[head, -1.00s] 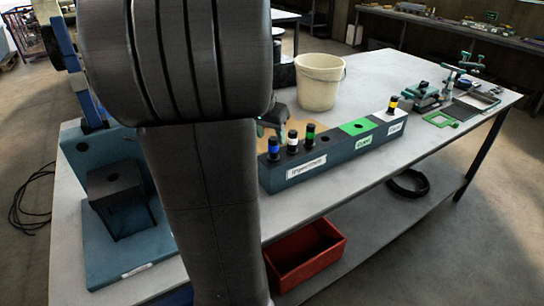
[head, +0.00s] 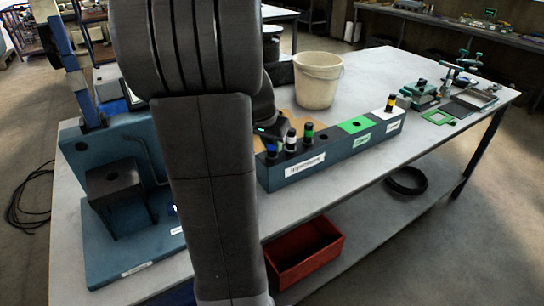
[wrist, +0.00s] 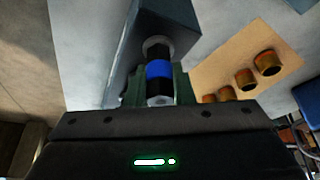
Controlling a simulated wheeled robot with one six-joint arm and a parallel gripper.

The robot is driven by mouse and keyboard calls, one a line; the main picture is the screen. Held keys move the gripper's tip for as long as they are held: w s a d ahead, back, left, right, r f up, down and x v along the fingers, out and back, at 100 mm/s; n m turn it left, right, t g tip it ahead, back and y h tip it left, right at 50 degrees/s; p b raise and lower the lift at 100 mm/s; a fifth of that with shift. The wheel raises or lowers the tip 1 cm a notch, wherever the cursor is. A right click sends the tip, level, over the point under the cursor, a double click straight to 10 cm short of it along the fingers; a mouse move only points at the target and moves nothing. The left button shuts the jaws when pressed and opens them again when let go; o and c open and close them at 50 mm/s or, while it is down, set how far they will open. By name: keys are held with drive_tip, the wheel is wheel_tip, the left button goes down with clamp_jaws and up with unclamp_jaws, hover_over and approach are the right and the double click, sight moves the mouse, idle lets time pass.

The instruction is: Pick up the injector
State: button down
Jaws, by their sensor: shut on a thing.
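The blue-banded injector (head: 271,152) stands at the left end of a long dark grey-blue rack (head: 335,157). It also shows in the wrist view (wrist: 158,69), upright between the fingers. My gripper (wrist: 155,90) is shut on this injector. In the head view my gripper (head: 268,134) is partly hidden behind my arm. A white-banded injector (head: 291,141) and a green-banded injector (head: 308,134) stand in the rack to its right. A yellow-banded injector (head: 390,103) stands at the rack's far right end, beyond a green panel (head: 356,125).
A cream bucket (head: 318,80) stands behind the rack. A blue fixture (head: 115,190) is on the left of the bench. Several brass-coloured cylinders (wrist: 245,79) lie on a tan sheet (wrist: 235,55). Tools and a green frame (head: 438,117) are at the right.

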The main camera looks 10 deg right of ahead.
drive_tip(key=shift+r, duration=0.1)
wheel_tip(320, 180, up, 18)
drive_tip(key=shift+p, duration=0.45)
idle(0.3)
drive_tip(key=c, duration=1.9)
unclamp_jaws()
clamp_jaws()
drive_tip(key=shift+a, duration=0.1)
